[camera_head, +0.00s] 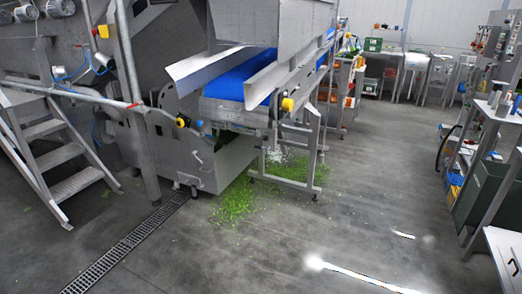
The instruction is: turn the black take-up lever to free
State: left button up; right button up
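The blue conveyor belt (243,78) runs between metal side guards on a steel frame at the upper middle. I cannot pick out the black take-up lever for certain at this distance. Small dark parts show at the belt's near end, beside a yellow knob (287,104) on the right side of the frame. Another yellow knob (181,122) is on the left, by the machine housing. Which way the lever points cannot be told. Neither of my grippers is in view.
Green leaf scraps (236,203) lie on the floor under and before the conveyor. A drain grate (118,258) crosses the floor at lower left, near metal steps (62,155). A workbench and dark green bin (482,196) stand at right. The middle floor is open.

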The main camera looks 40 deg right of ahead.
aim_at(266, 148)
jog(key=i+l, duration=0.25)
jog(key=i, duration=0.15)
jog(key=i+l+z, duration=0.15)
jog(key=i, duration=0.3)
jog(key=l, duration=0.05)
